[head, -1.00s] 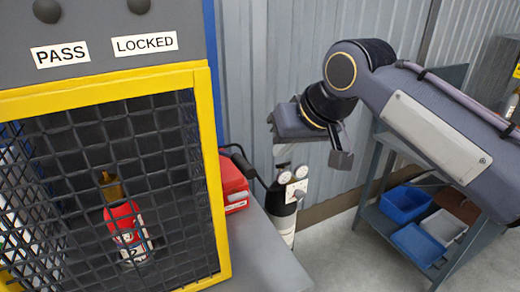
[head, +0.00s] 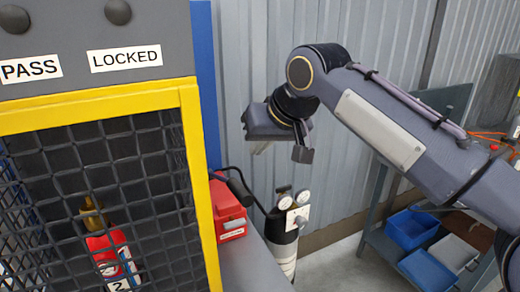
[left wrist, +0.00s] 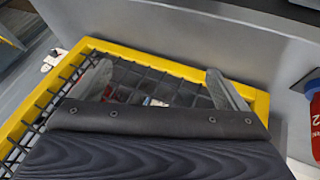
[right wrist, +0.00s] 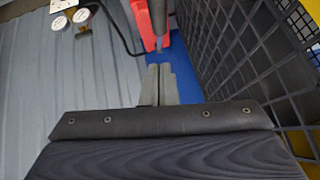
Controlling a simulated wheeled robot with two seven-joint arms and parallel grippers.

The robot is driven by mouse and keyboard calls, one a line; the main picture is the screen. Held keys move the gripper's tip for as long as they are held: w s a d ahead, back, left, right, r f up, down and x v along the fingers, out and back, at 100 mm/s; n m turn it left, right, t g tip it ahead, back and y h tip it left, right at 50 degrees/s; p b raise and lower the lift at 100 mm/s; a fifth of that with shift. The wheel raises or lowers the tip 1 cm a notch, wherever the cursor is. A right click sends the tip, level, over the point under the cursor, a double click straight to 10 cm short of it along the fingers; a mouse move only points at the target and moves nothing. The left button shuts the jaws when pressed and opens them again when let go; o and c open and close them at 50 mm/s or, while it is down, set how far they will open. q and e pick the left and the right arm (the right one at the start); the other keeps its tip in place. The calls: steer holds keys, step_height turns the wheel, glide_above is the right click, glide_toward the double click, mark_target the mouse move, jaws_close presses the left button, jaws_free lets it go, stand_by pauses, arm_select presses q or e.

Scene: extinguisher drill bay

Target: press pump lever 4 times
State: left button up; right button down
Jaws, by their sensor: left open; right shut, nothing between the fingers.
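The pump lever is a dark bar (head: 239,188) rising beside a red box (head: 230,214), right of the cage. In the right wrist view the lever (right wrist: 159,22) hangs just ahead of my right fingertips. My right gripper (head: 262,148) is shut and empty, above and to the right of the lever in the head view. Its two fingers (right wrist: 161,70) lie together in the right wrist view, with a small apparent gap to the lever; contact cannot be told. My left gripper (left wrist: 158,68) is open and empty in its wrist view, over the yellow-framed mesh, and out of the head view.
A yellow-framed mesh cage (head: 188,150) holds a red extinguisher (head: 112,258) and stands close on the left, under PASS and LOCKED labels. A cylinder with gauges (head: 284,240) stands right of the red box. A shelf with blue bins (head: 411,229) is at right.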

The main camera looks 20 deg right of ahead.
glide_above(240, 185)
steer(key=s+d, duration=0.2)
step_height(240, 185, down, 6)
steer(key=shift+s+a+f+b, duration=0.15)
steer(key=shift+a+f+b, duration=0.05)
steer(key=shift+f, duration=0.4)
steer(key=shift+s+a+f+b, duration=0.1)
steer(key=shift+a+f+b, duration=0.1)
steer(key=shift+f, duration=0.4)
steer(key=shift+s+a+f, duration=0.1)
steer(key=shift+a+f, duration=0.05)
steer(key=shift+f, duration=0.35)
arm_select(q)
steer(key=shift+f, duration=0.5)
